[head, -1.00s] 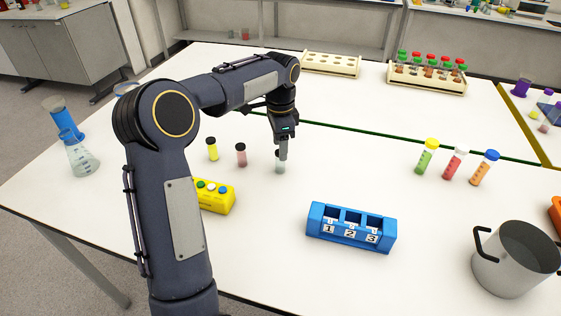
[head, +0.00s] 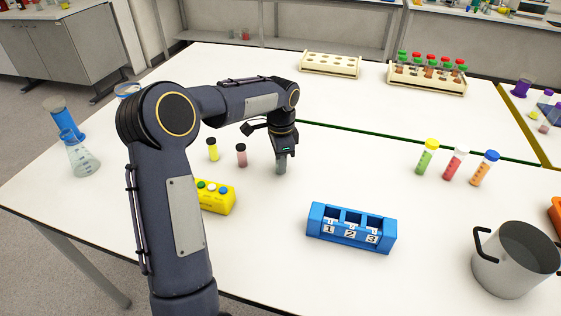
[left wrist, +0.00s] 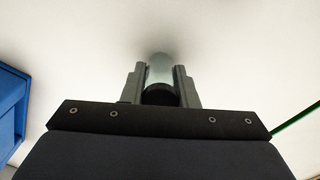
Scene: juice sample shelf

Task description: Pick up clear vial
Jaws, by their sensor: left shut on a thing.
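The fingers hide part of the vial. My right gripper is in neither view.
A blue numbered rack (head: 350,232) stands front of centre, and a yellow button box (head: 214,196) is near my arm. A metal pot (head: 505,265) is at front right. Three coloured tubes (head: 453,164) stand at right. Glassware (head: 82,158) is at left.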

